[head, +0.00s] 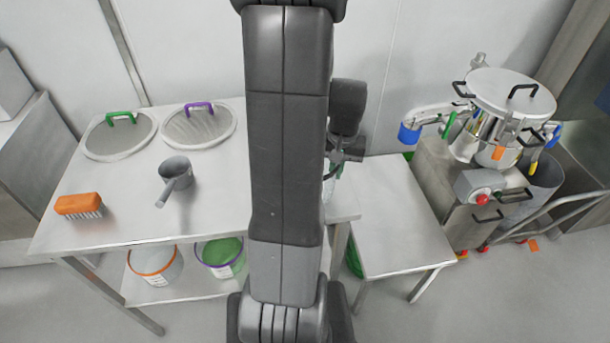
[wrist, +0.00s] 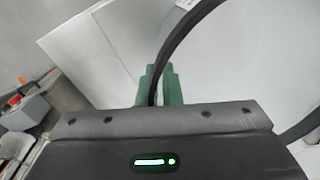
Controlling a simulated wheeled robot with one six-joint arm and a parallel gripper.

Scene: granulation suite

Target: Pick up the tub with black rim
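The tub with black rim (wrist: 240,75) fills the right of the wrist view, with its pale inside and a black curved rim. My gripper (wrist: 158,88) has its green fingertips close together on either side of the rim and looks shut on it. In the head view my gripper (head: 336,166) is mostly hidden behind my arm, near the right end of the long table. Only a pale sliver of the tub (head: 328,188) shows there. I cannot tell whether the tub touches the table.
The long steel table (head: 120,222) bears two lids (head: 120,142) (head: 198,130), a grey scoop (head: 174,175) and an orange brush (head: 79,206). Orange-rimmed (head: 155,264) and purple-rimmed (head: 222,256) tubs sit on its lower shelf. A lower side table (head: 390,215) is bare; a machine (head: 490,150) stands right.

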